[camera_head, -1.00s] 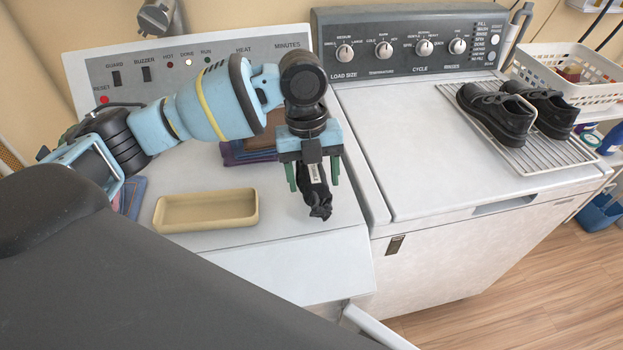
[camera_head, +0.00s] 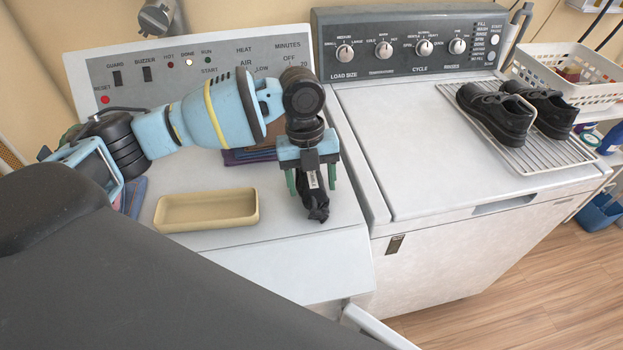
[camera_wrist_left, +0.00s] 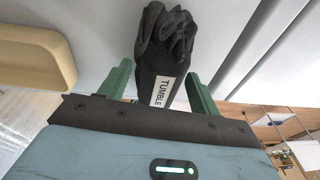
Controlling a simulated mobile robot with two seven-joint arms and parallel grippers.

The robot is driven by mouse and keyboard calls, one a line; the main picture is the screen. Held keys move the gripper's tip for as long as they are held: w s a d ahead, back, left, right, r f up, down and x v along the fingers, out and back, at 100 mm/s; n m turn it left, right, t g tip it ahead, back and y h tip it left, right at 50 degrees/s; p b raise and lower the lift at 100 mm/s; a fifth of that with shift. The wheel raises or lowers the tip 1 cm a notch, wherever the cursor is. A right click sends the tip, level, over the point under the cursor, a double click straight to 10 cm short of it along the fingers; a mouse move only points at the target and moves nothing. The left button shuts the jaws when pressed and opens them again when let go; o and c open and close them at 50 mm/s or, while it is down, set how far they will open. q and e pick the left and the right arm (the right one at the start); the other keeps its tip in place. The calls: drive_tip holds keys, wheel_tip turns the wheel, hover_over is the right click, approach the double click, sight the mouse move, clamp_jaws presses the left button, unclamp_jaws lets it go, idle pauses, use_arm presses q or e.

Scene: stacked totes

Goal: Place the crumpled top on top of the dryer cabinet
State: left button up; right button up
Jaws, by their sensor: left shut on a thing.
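The crumpled top (camera_head: 316,205) is a black bunched cloth with a white label. It hangs down between the fingers of my left gripper (camera_head: 311,186), which is shut on it. In the left wrist view the top (camera_wrist_left: 165,45) shows its "TUMBLE" label between the two green fingers (camera_wrist_left: 157,80). The dryer cabinet (camera_head: 290,215) is the white machine at left with a grey control panel. The top is over the right front part of its upper surface. I cannot tell whether its lower end touches the surface. My right gripper is not in view.
A tan tray (camera_head: 205,210) lies on the dryer, left of the top. Folded cloths (camera_head: 240,156) lie behind my gripper. The white washer (camera_head: 420,140) stands at right, with black shoes (camera_head: 497,112) on a wire rack (camera_head: 540,155). A white basket (camera_head: 590,92) is beyond.

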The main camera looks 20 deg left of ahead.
use_arm(q)
drive_tip(key=shift+f, duration=0.15)
drive_tip(key=o, duration=1.1)
wheel_tip(320, 180, up, 12)
drive_tip(key=w+a, duration=0.1)
drive_tip(key=shift+a, duration=0.4)
drive_tip(key=shift+w, duration=0.1)
